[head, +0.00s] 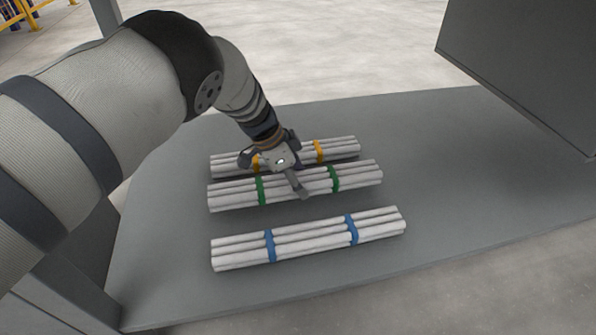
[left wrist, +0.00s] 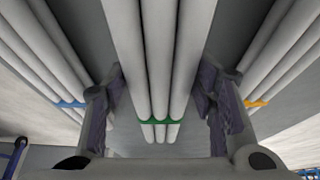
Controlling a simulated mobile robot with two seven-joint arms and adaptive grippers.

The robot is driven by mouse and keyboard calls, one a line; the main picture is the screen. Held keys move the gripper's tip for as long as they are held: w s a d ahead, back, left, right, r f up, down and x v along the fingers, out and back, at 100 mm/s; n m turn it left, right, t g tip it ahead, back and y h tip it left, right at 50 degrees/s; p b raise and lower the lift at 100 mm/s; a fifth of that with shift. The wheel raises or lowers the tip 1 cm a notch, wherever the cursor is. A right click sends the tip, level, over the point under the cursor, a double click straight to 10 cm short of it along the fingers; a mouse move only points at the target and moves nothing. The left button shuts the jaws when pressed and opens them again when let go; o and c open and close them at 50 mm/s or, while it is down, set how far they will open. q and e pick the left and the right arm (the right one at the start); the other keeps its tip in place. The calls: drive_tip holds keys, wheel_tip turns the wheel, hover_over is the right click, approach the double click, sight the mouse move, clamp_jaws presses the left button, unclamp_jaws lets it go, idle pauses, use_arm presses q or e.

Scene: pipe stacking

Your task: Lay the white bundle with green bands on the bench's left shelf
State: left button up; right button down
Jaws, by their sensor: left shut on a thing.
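The white bundle with green bands (head: 358,178) is the middle one of three bundles on the grey bench top (head: 430,150). My left gripper (head: 279,172) comes down over its middle and is shut on it between the two green bands. In the left wrist view the bundle (left wrist: 158,60) runs lengthwise between the two dark finger pads, with one green band showing. The bundle looks level and at or just above the bench top; I cannot tell whether it touches. My right gripper is not in view.
The white bundle with blue bands (head: 310,240) lies in front, near the bench's front edge. The white bundle with yellow bands (head: 343,147) lies close behind, partly hidden by my gripper. A dark grey box-like panel (head: 530,60) stands at upper right. The bench top's right side is bare.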

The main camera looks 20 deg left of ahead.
use_arm(q)
drive_tip(key=shift+f+b, duration=0.35)
drive_tip(key=shift+f, duration=0.35)
drive_tip(key=shift+f, duration=0.45)
drive_tip(key=o, duration=1.7)
drive_tip(key=shift+f, duration=0.1)
